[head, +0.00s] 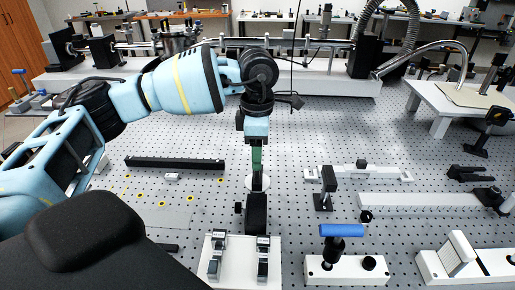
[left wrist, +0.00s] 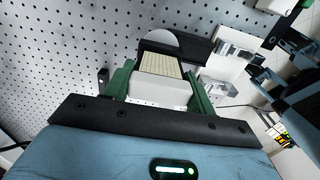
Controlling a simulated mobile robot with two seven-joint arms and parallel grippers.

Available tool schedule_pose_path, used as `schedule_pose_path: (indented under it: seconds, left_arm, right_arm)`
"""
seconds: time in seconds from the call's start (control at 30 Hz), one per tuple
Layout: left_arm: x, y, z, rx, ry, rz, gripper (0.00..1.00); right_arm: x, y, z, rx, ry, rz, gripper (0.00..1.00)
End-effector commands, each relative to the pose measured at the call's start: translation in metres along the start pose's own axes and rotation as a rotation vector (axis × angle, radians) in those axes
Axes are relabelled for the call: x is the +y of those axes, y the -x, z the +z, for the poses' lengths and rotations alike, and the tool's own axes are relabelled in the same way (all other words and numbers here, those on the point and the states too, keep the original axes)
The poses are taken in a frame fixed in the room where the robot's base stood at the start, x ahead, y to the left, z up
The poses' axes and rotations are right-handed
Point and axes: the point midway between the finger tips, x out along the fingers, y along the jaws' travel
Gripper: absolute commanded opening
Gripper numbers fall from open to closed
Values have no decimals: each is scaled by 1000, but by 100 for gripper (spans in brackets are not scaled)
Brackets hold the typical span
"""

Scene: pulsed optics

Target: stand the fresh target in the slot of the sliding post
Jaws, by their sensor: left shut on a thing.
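My left gripper (head: 257,160) points down over the breadboard, its green fingers close together. In the left wrist view the fingers (left wrist: 160,92) are shut on a pale block with a cream, finely marked face, apparently the fresh target (left wrist: 160,66). My right gripper is not in view.
A long black rail (head: 175,162) lies left. A black post (head: 328,183) stands right. Bare breadboard lies behind the gripper.

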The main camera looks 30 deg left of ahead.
Motion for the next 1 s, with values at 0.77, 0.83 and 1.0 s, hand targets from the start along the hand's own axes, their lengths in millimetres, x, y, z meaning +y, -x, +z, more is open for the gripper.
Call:
schedule_pose_path:
  seconds: [0.77, 0.83, 1.0]
  left_arm:
    - [0, -14, 0, -1, 1, 1, 79]
    - [0, -14, 0, 0, 1, 1, 81]
    - [0, -14, 0, 0, 0, 1, 81]
  right_arm:
    - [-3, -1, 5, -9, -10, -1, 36]
    - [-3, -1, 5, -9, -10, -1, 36]
    - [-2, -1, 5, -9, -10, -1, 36]
